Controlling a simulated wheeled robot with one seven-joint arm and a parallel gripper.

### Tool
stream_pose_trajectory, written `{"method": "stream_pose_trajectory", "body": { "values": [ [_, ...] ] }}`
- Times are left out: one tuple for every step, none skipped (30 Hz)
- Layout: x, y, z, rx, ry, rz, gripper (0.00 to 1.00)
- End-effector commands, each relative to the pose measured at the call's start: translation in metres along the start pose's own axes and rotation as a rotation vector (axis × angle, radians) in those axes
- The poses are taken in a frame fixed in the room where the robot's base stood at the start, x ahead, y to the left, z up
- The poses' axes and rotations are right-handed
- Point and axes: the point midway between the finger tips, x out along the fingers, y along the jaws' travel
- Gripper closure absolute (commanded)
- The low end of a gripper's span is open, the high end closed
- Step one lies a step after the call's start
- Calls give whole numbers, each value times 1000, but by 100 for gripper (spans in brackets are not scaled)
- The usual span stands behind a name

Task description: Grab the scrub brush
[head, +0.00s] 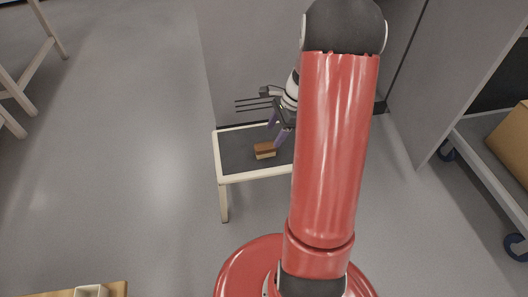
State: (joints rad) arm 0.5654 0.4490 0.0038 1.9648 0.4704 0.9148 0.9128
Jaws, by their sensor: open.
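The scrub brush (265,151) is a small block with a brown top and a paler lower part. It lies on the dark top of a low table near the middle of the head view. My gripper (276,136) is open, with purple fingers pointing down close to the brush's right side. One finger appears beside the brush, but I cannot tell whether it touches. My red arm hides the right part of the table.
The low table (230,176) has a pale rim and stands against a grey panel (240,60). A wheeled cart (483,165) with a tan box (513,140) is at the right. A wooden surface (115,289) shows at lower left.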

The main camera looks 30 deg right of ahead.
Motion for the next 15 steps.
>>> {"method": "stream_pose_trajectory", "body": {
  "values": [
    [7,-1,-2,9,-3,1,42],
    [11,-1,-2,11,-4,2,42],
    [16,-1,-2,12,-5,3,42],
    [19,-1,-2,11,-5,3,42],
    [22,-1,-2,10,-4,2,42],
    [26,-1,-1,9,-4,2,42],
    [28,-2,-1,9,-4,1,42],
    [30,-2,-1,8,-4,1,42],
    [32,-2,0,8,-4,2,42],
    [36,-3,0,7,-4,2,42],
    [40,-4,0,7,-3,2,42],
    [46,-5,0,7,-4,3,42],
    [50,-6,0,6,-4,4,42],
    [55,-6,1,5,-4,4,42],
    [62,-8,1,5,-4,3,42]
  ]
}}
